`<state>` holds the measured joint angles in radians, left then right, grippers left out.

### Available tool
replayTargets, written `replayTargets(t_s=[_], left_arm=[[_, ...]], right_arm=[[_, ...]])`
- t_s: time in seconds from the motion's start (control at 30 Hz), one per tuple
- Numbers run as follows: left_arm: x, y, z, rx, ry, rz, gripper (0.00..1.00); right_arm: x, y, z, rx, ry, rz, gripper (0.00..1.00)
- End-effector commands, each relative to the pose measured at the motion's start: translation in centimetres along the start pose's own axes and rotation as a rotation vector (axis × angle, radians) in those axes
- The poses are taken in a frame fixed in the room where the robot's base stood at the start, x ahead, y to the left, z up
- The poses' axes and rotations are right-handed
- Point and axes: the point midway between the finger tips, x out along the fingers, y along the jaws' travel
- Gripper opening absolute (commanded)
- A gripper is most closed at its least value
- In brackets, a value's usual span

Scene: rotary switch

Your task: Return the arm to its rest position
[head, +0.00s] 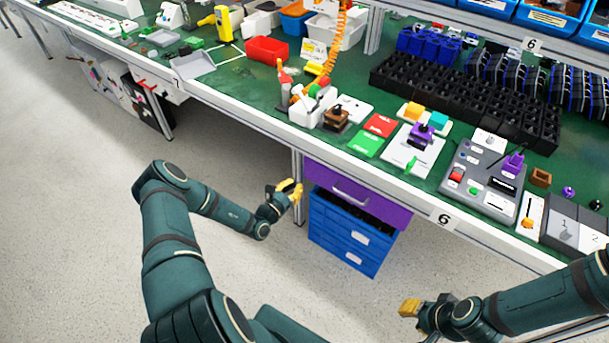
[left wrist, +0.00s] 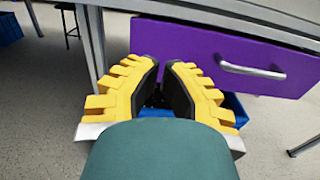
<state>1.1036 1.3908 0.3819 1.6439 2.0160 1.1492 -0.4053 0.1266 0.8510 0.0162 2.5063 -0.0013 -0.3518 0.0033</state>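My left gripper (head: 291,190) is out in front of the bench, below the tabletop edge and near the purple drawer (head: 345,196). In the left wrist view its two yellow-backed fingers (left wrist: 164,68) stand apart with a gap and nothing between them. The purple drawer (left wrist: 225,58) is beyond them there. My right gripper (head: 411,307) is low in front of the bench at the lower right, clear of it; its finger gap is too small to judge. A grey control panel (head: 480,190) with a purple rotary knob (head: 513,162) sits on the green-topped bench, away from both grippers.
The bench's front edge (head: 400,196) runs diagonally above both grippers. A bench leg (head: 297,165) is beside the left gripper. The floor (head: 70,220) at left is clear.

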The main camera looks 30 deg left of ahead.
Motion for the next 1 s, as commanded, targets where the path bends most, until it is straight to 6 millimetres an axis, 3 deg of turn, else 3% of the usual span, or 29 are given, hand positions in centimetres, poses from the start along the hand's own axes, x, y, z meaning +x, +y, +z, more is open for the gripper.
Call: replayTargets(t_s=[0.23, 0.53, 0.63, 0.77, 0.83, 0.93, 1.0], left_arm=[[-3.2, 0.0, 0.0, 0.0, 0.001, 0.0, 0.0], [-3.8, -0.1, 0.0, 0.0, 0.0, -0.002, 0.0], [-3.5, -1.4, 0.2, 0.004, 0.007, -0.05, 0.0], [-2.9, -6.6, 0.9, 0.026, 0.043, -0.247, 0.0], [-3.1, -11.1, 1.4, 0.058, 0.077, -0.42, 0.0], [-5.0, -17.8, 2.0, 0.138, 0.142, -0.704, 0.0], [-7.4, -22.1, 2.1, 0.223, 0.192, -0.914, 0.0]], right_arm=[[-0.7, -0.2, 0.1, 0.002, -0.004, 0.001, 0.32], [-0.7, -0.2, 0.1, 0.002, -0.005, 0.0, 0.32], [-0.7, -0.2, 0.1, 0.002, -0.005, 0.0, 0.32], [-0.7, -0.2, 0.1, 0.002, -0.005, 0.0, 0.32], [-0.7, -0.2, 0.1, 0.001, -0.005, 0.0, 0.32], [-0.7, -0.2, 0.1, 0.001, -0.005, 0.0, 0.32], [-0.7, -0.2, 0.1, 0.002, -0.005, 0.0, 0.32]])
